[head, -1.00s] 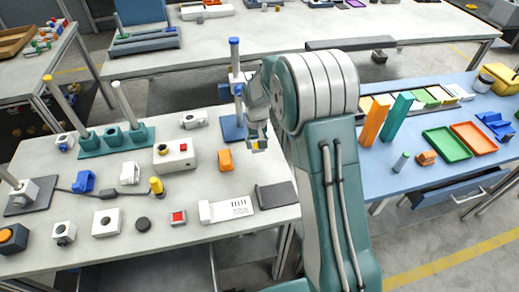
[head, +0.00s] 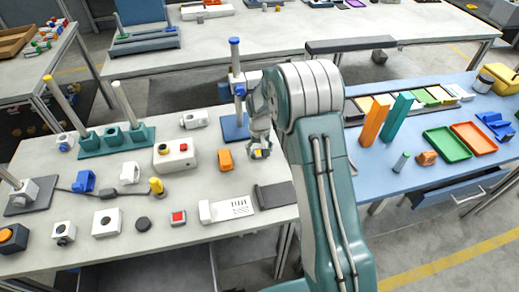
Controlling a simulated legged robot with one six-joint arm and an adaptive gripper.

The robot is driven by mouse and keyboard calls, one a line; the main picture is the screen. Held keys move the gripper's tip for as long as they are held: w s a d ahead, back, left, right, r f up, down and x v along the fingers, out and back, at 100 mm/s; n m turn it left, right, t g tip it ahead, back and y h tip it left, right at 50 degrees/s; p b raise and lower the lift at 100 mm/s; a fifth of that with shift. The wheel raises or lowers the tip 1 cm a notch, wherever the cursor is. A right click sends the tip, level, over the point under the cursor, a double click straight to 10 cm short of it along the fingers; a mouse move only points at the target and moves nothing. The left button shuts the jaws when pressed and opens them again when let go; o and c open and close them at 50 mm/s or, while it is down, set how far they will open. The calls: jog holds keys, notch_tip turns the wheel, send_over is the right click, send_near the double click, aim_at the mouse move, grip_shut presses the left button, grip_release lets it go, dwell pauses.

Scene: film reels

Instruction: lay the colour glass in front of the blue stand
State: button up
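The blue stand (head: 236,128) is on the left grey table, with a flat blue base and an upright post topped in blue. My gripper (head: 260,153) points down over the table, just right of the stand's base and nearer the camera. A small yellow and bluish patch shows at its fingertips. I cannot tell whether this is the colour glass or part of the gripper, nor whether the fingers are shut. I cannot clearly pick out the colour glass anywhere else. My arm hides part of the table's right end.
A white device (head: 227,209) and a dark flat pad (head: 276,196) lie nearer the table's front edge.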

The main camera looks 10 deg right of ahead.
dwell(0.3)
notch_tip(320, 180, up, 12)
jog(key=s+r+t, duration=0.3)
jog(key=s+r, duration=1)
jog(key=r, duration=0.1)
jog(key=s+r+t, duration=0.2)
jog(key=s, duration=1.6)
jog(key=shift+s+t, duration=0.3)
jog(key=shift+s, duration=0.05)
jog(key=shift+r, duration=0.1)
jog(key=shift+c, duration=0.3)
jog(key=c, duration=0.4)
jog(key=shift+s+a, duration=0.1)
jog(key=shift+c, duration=0.2)
